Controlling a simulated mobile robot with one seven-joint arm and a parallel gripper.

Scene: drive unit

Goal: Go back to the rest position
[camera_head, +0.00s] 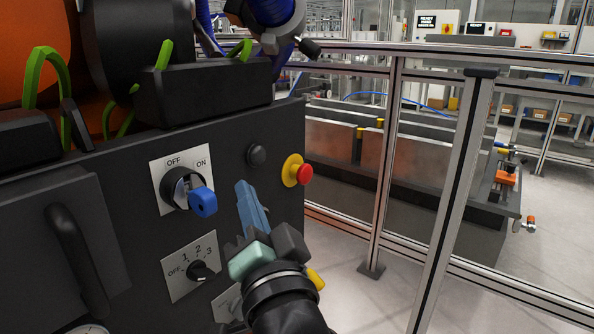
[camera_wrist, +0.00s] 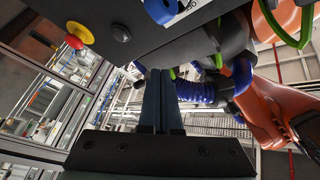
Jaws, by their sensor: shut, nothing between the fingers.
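My gripper (camera_head: 245,190) is in front of the dark control panel (camera_head: 225,135), low and right of the switch plates. It also shows in the wrist view (camera_wrist: 157,74), with its two blue-grey fingers together and nothing between them. It appears apart from the switches, though the exact gap to the panel is hard to judge. The main switch with a blue handle (camera_head: 203,202) sits on a white OFF/ON plate, left of the fingers. The handle's exact setting is hard to read. The rotary selector (camera_head: 203,270), marked OFF, 1, 2, 3, is lower left of my gripper.
A red emergency stop (camera_head: 304,174) on a yellow base and a black button (camera_head: 257,154) are on the panel above my gripper. A black door handle (camera_head: 78,258) juts out at left. An aluminium fence (camera_head: 388,150) stands at right, with open floor between.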

